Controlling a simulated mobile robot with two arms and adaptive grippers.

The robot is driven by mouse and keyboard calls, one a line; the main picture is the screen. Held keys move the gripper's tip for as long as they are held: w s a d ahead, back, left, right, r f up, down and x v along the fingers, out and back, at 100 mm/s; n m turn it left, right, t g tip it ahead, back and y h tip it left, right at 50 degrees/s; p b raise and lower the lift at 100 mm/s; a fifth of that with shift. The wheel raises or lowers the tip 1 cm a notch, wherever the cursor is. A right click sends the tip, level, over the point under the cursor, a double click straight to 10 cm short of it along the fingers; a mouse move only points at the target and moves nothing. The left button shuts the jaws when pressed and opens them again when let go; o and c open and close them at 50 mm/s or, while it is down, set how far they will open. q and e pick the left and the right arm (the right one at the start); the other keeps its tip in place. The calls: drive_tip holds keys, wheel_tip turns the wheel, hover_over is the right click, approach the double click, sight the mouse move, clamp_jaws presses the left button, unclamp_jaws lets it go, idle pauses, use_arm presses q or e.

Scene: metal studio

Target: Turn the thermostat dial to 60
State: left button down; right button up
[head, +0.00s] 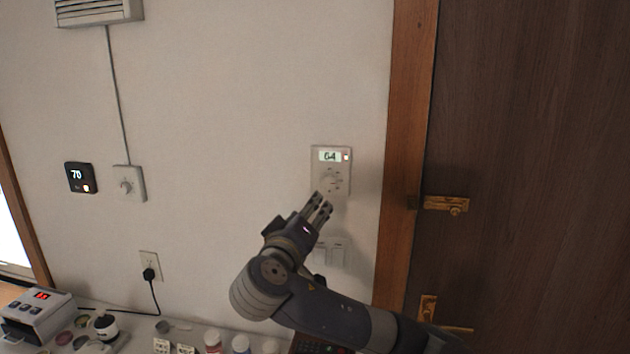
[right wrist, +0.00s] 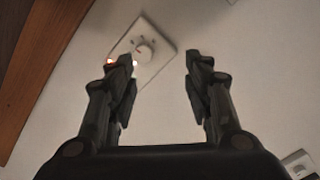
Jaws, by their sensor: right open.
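The thermostat (head: 329,157) is a pale wall plate beside the door frame, and its lit display reads 64. Its round white dial (head: 331,181) sits below the display. In the right wrist view the thermostat plate (right wrist: 165,42) looks tilted, and the dial (right wrist: 144,51) shows at upper left, partly behind one finger. My right gripper (head: 322,208) is just below the dial in the head view, pointing up toward it. In the right wrist view the right gripper (right wrist: 161,75) is open and empty, with the dial off-centre toward its left finger. My left gripper is not in view.
A black thermostat (head: 80,177) reading 70 and another white dial plate (head: 129,184) are at left. A light switch (head: 330,251) is below my gripper. A brown door (head: 530,150) with brass latches is at right. A cluttered counter (head: 190,334) runs along the bottom.

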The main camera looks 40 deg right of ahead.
sight(328, 183)
drive_tip(key=shift+m+h, duration=0.3)
drive_tip(key=shift+h, duration=0.1)
drive_tip(key=w+d+r+p, duration=0.1)
drive_tip(key=d, duration=0.1)
drive_tip(key=w+d+r+p, duration=0.1)
drive_tip(key=w+d, duration=0.1)
drive_tip(key=d, duration=0.1)
drive_tip(key=w+d+p, duration=0.1)
drive_tip(key=d, duration=0.2)
drive_tip(key=shift+w+d+r, duration=0.15)
drive_tip(key=shift+w+r, duration=0.05)
drive_tip(key=shift+r, duration=0.2)
drive_tip(key=shift+w+d+f+p, duration=0.15)
drive_tip(key=shift+w+d+p, duration=0.25)
drive_tip(key=shift+d, duration=0.1)
drive_tip(key=shift+c, duration=0.3)
drive_tip(key=c, duration=1)
